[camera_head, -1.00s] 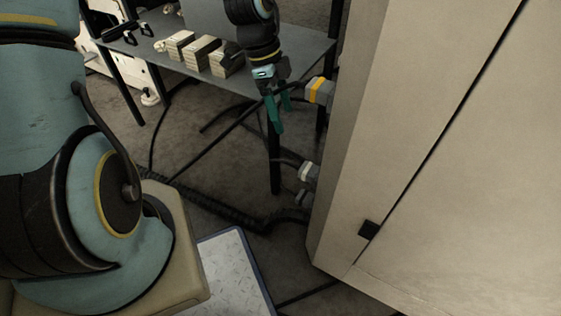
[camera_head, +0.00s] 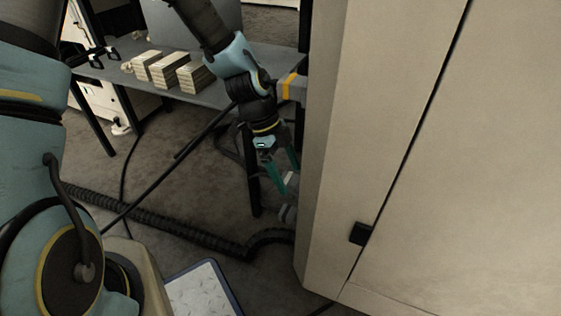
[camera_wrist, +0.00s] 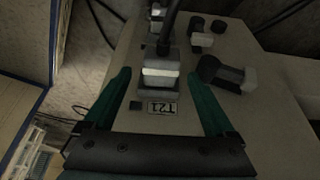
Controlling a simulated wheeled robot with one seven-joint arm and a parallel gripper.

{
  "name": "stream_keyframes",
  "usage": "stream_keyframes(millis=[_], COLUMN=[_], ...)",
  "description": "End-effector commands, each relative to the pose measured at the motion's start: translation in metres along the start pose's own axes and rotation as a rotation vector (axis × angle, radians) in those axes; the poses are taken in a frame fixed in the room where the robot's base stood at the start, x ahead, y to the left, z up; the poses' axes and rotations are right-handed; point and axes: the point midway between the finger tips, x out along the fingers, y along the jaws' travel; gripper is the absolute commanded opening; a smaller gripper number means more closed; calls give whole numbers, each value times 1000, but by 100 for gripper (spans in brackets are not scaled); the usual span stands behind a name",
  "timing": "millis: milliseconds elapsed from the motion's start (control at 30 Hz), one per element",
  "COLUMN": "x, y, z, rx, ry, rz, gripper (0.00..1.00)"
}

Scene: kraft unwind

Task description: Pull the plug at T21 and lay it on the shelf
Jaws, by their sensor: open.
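A grey plug with a pale band (camera_wrist: 161,74) and a dark cable sits just above the T21 label (camera_wrist: 163,108) on the cabinet panel in the wrist view. My gripper (camera_wrist: 165,80) is open, its green fingers apart on either side of this plug, with no clear contact. In the head view my gripper (camera_head: 281,172) points down beside the cabinet, at the lower grey plugs (camera_head: 291,181), and partly hides them. The grey shelf top (camera_head: 140,89) on black legs stands behind, at upper left.
Other connectors (camera_wrist: 228,74) sit close to the right finger. A yellow-banded plug (camera_head: 290,87) is higher on the cabinet (camera_head: 420,150). A corrugated hose (camera_head: 160,222) crosses the floor.

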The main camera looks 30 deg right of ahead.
Motion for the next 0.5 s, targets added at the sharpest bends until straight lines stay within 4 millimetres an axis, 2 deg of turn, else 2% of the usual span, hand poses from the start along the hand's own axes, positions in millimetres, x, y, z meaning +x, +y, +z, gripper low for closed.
stream_keyframes(millis=[33,133,467,500], x=[7,12,14,14], y=[0,0,0,0], z=[0,1,0,0], rx=[0,-2,-1,-1], ry=[0,0,-1,-1], rz=[2,0,-1,-1], gripper=[90,90,90,87])
